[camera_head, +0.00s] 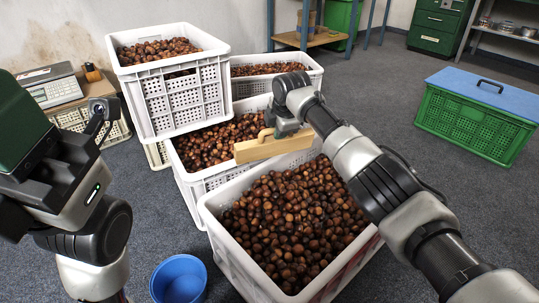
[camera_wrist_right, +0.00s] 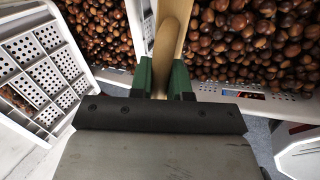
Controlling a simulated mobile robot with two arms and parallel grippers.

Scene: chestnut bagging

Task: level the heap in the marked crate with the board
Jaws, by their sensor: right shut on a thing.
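The board (camera_head: 275,147) is a pale wooden plank with a rounded handle (camera_wrist_right: 166,45) on top. My right gripper (camera_head: 284,128) is shut on this handle; its green fingers (camera_wrist_right: 168,78) sit either side of it in the wrist view. The board is over the inner edge of the front white crate (camera_head: 213,218), beside the middle crate; I cannot tell whether it touches chestnuts. The front crate holds a heap of brown chestnuts (camera_head: 290,225). A small coloured label shows on a crate wall in the wrist view (camera_wrist_right: 245,95). My left gripper (camera_head: 100,108) is at the left; its fingers are unclear.
A middle crate (camera_head: 190,180) of chestnuts stands behind, with a raised crate (camera_head: 185,100) at its left and another crate (camera_head: 315,72) further back. A blue bucket (camera_head: 179,280) stands front left. A green crate with a blue lid (camera_head: 470,125) is at right. Floor between is clear.

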